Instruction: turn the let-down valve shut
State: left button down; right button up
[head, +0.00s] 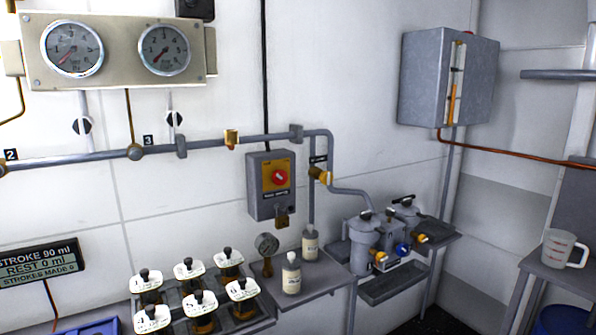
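No label that I can read names the let-down valve. A brass-orange valve (320,176) sits on the vertical grey pipe right of the switch box, below a small dark tag too small to read. Another brass fitting (232,138) sits on the horizontal wall pipe. Brass valves (379,258) and a blue knob (403,249) are on the grey twin-canister unit (367,240). Neither of my grippers is in view.
Two dial gauges (72,48) hang upper left. The switch box (270,186) has a red knob. Several numbered white-topped jars (190,268) stand in a rack, with two bottles (291,274) on a shelf beside. A grey cabinet (447,78) and a measuring jug (563,250) are at right.

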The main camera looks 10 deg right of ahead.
aim_at(326, 178)
jog(key=i+l, duration=0.15)
jog(key=l, duration=0.3)
jog(key=i+l+u, duration=0.1)
jog(key=l, duration=0.4)
jog(key=i+l, duration=0.2)
jog(key=l, duration=0.25)
jog(key=i+l+u, duration=0.1)
jog(key=l, duration=0.4)
jog(key=i+l, duration=0.15)
jog(key=l, duration=0.3)
jog(key=i+l+u, duration=0.1)
jog(key=l, duration=0.4)
jog(key=i+l, duration=0.15)
jog(key=l, duration=0.35)
jog(key=i+l+u, duration=0.1)
jog(key=l, duration=0.4)
